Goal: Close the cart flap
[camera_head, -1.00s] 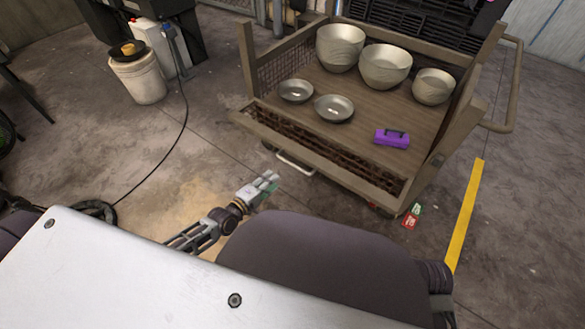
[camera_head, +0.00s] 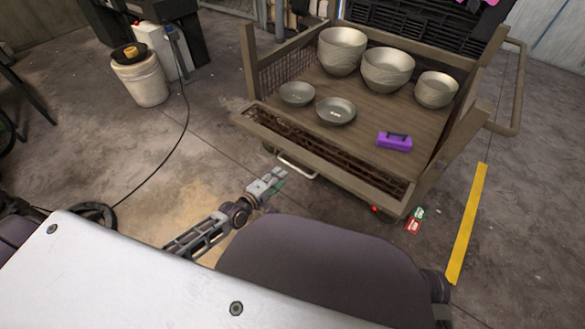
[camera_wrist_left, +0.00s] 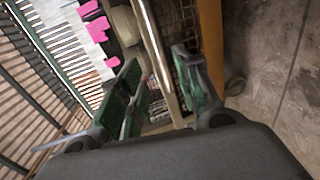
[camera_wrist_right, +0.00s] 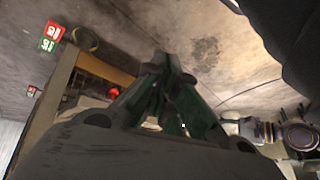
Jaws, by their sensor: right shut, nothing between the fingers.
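The brown cart (camera_head: 440,140) stands ahead with its front flap (camera_head: 330,165), a mesh panel in a wooden frame, folded outward and tilted along the near edge. A pale metal handle (camera_head: 297,166) shows below the flap. My left gripper (camera_head: 275,178) is just in front of the flap's lower left part, apart from it in the head view. In the left wrist view its green fingers (camera_wrist_left: 165,85) are spread, with a frame bar and mesh visible beyond. My right gripper (camera_wrist_right: 165,65) is shut and empty near a wooden cart edge (camera_wrist_right: 55,95); the head view does not show it.
A bucket (camera_head: 141,80) and a cable are at left. The floor left of the cart is open.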

